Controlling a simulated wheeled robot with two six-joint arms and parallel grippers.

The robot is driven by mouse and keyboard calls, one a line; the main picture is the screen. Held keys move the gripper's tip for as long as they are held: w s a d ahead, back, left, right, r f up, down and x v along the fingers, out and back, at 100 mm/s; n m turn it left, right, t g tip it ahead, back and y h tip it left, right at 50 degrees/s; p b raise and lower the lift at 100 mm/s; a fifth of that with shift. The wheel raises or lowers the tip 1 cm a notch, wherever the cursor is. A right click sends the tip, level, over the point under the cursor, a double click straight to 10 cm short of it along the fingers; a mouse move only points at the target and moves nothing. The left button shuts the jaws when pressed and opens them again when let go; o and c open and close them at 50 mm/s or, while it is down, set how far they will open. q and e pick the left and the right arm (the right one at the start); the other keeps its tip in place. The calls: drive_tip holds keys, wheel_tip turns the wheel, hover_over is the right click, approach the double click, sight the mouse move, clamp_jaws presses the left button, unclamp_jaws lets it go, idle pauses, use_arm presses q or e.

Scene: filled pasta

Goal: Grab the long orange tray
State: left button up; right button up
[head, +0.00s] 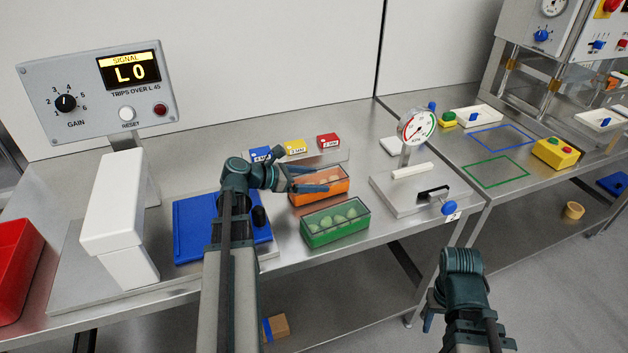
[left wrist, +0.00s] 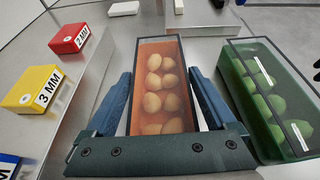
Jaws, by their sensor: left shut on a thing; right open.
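The long orange tray (head: 320,198) has a clear top and holds several pale round pieces; it lies on the steel table behind the green tray (head: 336,239). My left gripper (head: 322,178) reaches over it from the left. In the left wrist view the gripper's fingers (left wrist: 160,74) stand on either side of the orange tray (left wrist: 157,50) and are shut on its long walls. The green tray (left wrist: 262,95) is close beside the right finger there. My right gripper (head: 430,318) is low at the front right, off the table, open and empty; its fingers are partly hidden.
Blue, yellow and red labelled blocks (head: 295,146) stand on a ledge behind the orange tray. A gauge stand (head: 405,190) is to its right. A blue board (head: 188,232) and a white-armed signal machine (head: 110,225) are to the left.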

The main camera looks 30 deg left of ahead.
sight(313, 179)
use_arm(q)
wheel_tip(313, 179, up, 10)
drive_tip(key=p, duration=0.9)
drive_tip(key=shift+f, duration=0.2)
